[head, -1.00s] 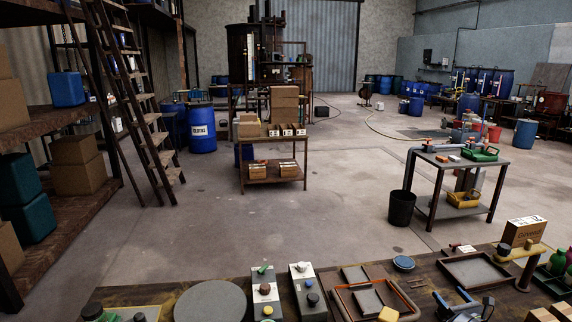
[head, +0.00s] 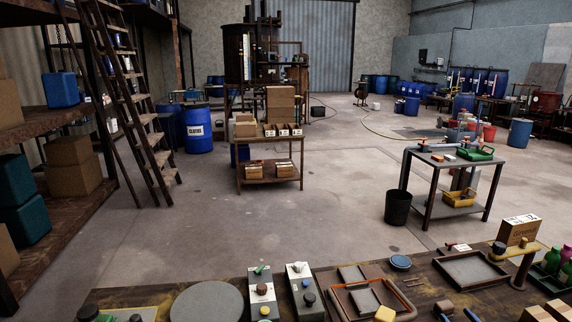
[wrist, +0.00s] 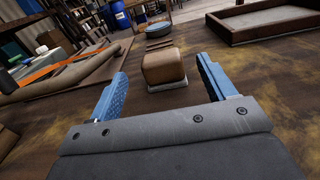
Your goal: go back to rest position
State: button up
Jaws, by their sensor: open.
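My gripper (wrist: 163,66) is open, with its two blue fingers apart in the wrist view. A brown rounded block (wrist: 165,65) on a thin grey base sits on the worn wooden bench ahead of the fingers, between them in the picture. I see nothing held. In the head view the brown block (head: 443,308) is near the bottom edge. Only a little blue of my gripper (head: 457,316) shows beside it there; the rest is cut off by the frame.
A wooden tray (wrist: 235,35) stands right of the block. A cardboard box (head: 518,230), yellow-armed stand (head: 523,262) and green bottles (head: 552,258) stand at the right.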

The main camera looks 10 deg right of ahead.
aim_at(449, 309)
jog(key=s, duration=0.3)
jog(key=shift+s, duration=0.4)
jog(key=w, duration=1.1)
jog(key=shift+w+f, duration=0.2)
notch_tip(449, 309, up, 5)
jog(key=shift+s+f, duration=0.1)
jog(key=s+d+r, duration=0.1)
jog(key=s+r, duration=0.6)
jog(key=s, duration=0.5)
jog(key=w+a+r+n+g+y, duration=0.25)
jog(key=w+a+y, duration=0.25)
jog(key=a, duration=0.6)
jog(key=w+a+r+n+g+y, duration=0.2)
jog(key=w+a+r+n+y, duration=0.3)
jog(key=a, duration=0.6)
jog(key=w+a+n+g+y, duration=0.2)
jog(key=w+a+n+y, duration=0.3)
jog(key=a, duration=0.6)
jog(key=s+a+f+n+g+y, duration=0.1)
jog(key=s+a+f+n+g, duration=0.2)
jog(key=a+g, duration=0.3)
jog(key=s+a+f+n+g+y, duration=0.2)
jog(key=a+g, duration=0.5)
jog(key=a, duration=0.6)
jog(key=shift+s+a+f+n, duration=0.4)
jog(key=shift+s+n, duration=0.45)
jog(key=shift+s, duration=0.25)
